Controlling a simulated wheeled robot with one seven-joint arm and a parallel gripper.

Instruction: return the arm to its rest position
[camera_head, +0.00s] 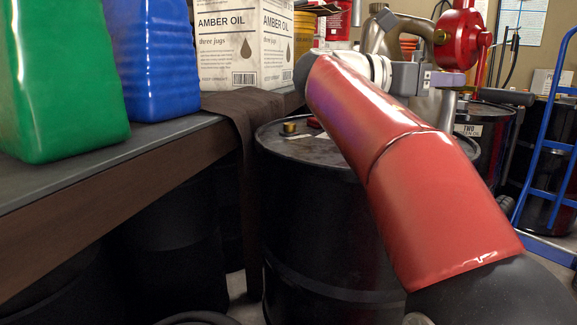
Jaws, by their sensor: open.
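My red arm (400,165) crosses the right half of the view, from the lower right up to a pale wrist near the top centre. My gripper (446,79) is at the far end of the wrist, small and partly hidden, with its jaws open. It appears in front of or beside a red rotary pump (460,36) and its metal pipe; I cannot tell the gap between them. Nothing is seen held in it.
A black drum (320,230) stands behind my arm, with a brass cap on its lid. At left, a dark table (160,137) holds a green jug (62,75), a blue jug (152,55) and an amber oil box (240,48). A blue hand truck (548,150) stands right.

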